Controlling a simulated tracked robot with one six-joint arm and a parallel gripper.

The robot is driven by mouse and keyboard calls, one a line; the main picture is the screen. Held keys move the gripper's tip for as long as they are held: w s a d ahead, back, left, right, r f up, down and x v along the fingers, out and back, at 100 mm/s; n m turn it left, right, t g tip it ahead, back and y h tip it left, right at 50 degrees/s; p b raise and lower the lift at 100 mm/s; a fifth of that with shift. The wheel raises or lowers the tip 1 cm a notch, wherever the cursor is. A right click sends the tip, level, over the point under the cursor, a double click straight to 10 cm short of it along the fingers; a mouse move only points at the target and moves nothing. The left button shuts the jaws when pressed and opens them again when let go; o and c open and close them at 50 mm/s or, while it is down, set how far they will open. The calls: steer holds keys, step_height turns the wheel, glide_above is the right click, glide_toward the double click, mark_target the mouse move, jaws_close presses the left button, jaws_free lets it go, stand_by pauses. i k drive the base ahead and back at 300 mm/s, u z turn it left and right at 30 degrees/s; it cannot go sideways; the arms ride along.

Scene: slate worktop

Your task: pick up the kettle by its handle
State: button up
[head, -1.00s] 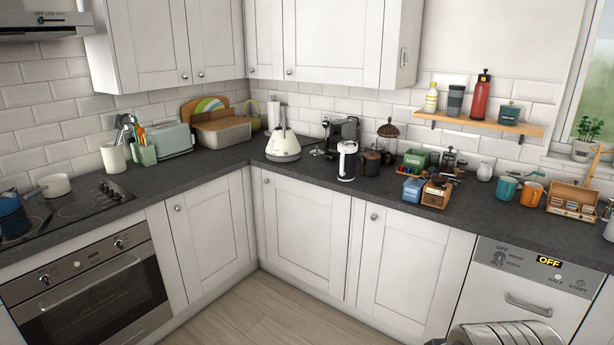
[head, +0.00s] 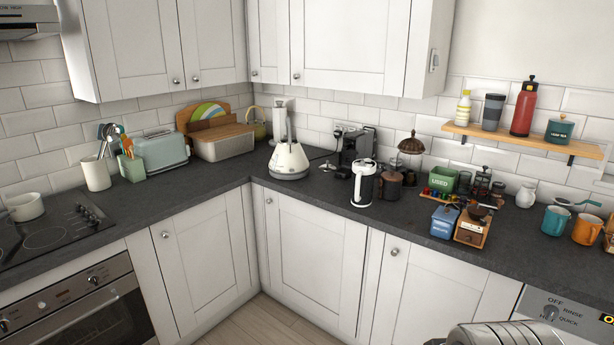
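A white, cone-shaped kettle (head: 289,161) stands upright on the dark worktop, a little left of the middle of the head view, near the inner corner. It narrows toward the top, and a pale upright part rises above its body. I cannot make out the handle's shape clearly. A white roll stands close behind it. A white jug-like thing with a dark side (head: 362,184) stands apart, to the kettle's right. My gripper is not in view; only a metallic ribbed part of mine shows at the bottom right edge.
To the kettle's left are a bread bin (head: 223,145), a pale green toaster (head: 162,150) and utensil pots. To its right are a dark coffee machine (head: 357,147), a green tin (head: 442,180) and a grinder (head: 472,228). Worktop in front of the kettle is clear.

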mark_target(285, 156)
steer(key=u, duration=0.15)
steer(key=i, duration=0.95)
steer(key=u, duration=0.35)
steer(key=i, duration=0.85)
steer(key=u, duration=0.5)
steer(key=i, duration=0.8)
steer(key=u, duration=0.65)
steer(key=i, duration=1)
steer(key=u, duration=0.3)
